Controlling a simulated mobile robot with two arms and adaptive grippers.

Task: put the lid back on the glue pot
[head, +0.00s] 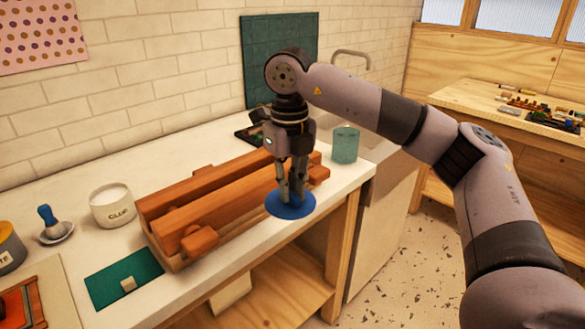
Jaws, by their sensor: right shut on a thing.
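The white glue pot (112,207), with dark lettering on its side, stands upright and open on the counter at the left, with pale contents showing. My right gripper (291,195) points down near the counter's front edge, to the right of the wooden press. It is shut on the round blue lid (275,208), which lies roughly level below the fingertips. I cannot tell whether the lid touches the counter or hangs just above it. The lid is well to the right of the pot. My left gripper is out of view.
A long wooden press (190,205) lies between the pot and the lid. A blue-handled tool (47,215) in a small dish stands left of the pot. A green mat (115,285) with a small block lies in front. A teal cup (345,145) stands behind the gripper.

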